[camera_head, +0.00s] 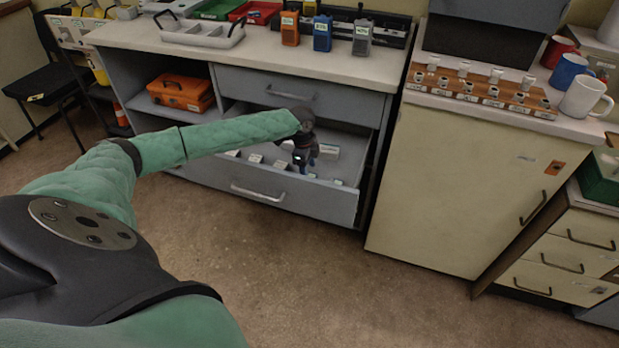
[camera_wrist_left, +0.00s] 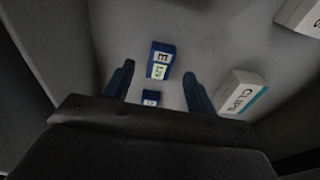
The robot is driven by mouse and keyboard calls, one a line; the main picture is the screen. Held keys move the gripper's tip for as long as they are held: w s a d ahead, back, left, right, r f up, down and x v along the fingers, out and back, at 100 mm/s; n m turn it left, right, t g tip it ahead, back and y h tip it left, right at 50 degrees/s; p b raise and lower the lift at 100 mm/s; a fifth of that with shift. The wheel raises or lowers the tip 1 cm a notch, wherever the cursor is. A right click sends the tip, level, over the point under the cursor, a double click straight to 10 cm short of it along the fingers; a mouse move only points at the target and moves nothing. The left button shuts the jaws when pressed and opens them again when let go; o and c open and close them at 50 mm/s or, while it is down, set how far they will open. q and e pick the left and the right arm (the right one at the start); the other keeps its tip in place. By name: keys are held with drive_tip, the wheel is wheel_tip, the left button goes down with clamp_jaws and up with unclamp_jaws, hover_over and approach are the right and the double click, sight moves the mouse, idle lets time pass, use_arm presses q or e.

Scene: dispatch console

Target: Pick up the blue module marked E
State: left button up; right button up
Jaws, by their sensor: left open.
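The blue module (camera_wrist_left: 161,60) lies on the grey floor of the open drawer, seen in the left wrist view. It has a white label with a dark mark that looks like a turned E, and a pale green patch. My left gripper (camera_wrist_left: 158,72) is open, with one finger on each side of the view and the module between and just beyond the fingertips. No contact shows. In the head view my left gripper (camera_head: 304,162) reaches down into the drawer.
The open lower drawer (camera_head: 265,192) has walls around the gripper. A white box marked CLIPS (camera_wrist_left: 240,93) lies right of the gripper, with another white box (camera_wrist_left: 300,14) beyond. The closed upper drawer (camera_head: 290,94) is behind my arm. Radios (camera_head: 322,33) stand on the counter above.

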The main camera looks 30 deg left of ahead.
use_arm(q)
drive_tip(key=shift+d+f, duration=0.2)
drive_tip(key=shift+f, duration=1.2)
drive_tip(key=c, duration=1.1)
